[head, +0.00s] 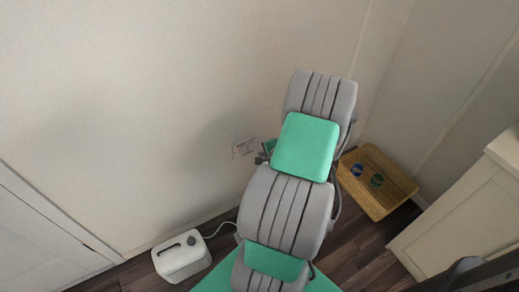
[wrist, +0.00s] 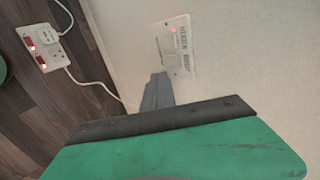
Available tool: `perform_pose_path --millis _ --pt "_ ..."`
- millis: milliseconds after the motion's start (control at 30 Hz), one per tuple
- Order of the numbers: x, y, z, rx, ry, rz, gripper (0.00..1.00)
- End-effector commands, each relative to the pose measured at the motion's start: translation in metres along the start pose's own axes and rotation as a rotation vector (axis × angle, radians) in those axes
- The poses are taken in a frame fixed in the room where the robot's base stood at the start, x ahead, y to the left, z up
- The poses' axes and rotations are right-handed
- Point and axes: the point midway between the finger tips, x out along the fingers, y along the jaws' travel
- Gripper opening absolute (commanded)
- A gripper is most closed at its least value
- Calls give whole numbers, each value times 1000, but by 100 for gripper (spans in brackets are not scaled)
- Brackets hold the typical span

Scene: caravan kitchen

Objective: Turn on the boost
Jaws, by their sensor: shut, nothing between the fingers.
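The boost switch is a white wall plate (wrist: 177,45) with lettering that looks like "HEATER BOOST" and a small red light at its top. In the head view the plate (head: 245,147) sits on the wall just left of my arm. My gripper (wrist: 159,76) is shut and empty, its grey fingertips at the plate's lower left edge in the wrist view. I cannot tell whether they touch the plate or the wall. In the head view my gripper (head: 264,154) is mostly hidden behind my arm, close to the plate.
A white socket strip (wrist: 44,38) with red-lit switches, a plug and a cable is at the left in the wrist view. A wooden crate (head: 400,187) and a white cabinet (head: 450,220) are at the right.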

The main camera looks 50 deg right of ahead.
Motion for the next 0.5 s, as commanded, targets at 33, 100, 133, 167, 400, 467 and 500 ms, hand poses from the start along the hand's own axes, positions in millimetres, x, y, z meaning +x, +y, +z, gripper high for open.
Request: perform_pose_path --millis 33,100,133,167,400,467,500 --pt "-16 -3 -3 3 6 -1 0" --pt "-29 -3 -2 3 5 0 0" --pt "-34 -3 -2 2 5 -1 0" --pt "-38 -3 -2 3 5 -1 0" --pt "-51 -1 -1 1 2 1 0" --pt "-50 -1 -1 1 2 1 0" --pt "-50 -1 -1 1 2 1 0"
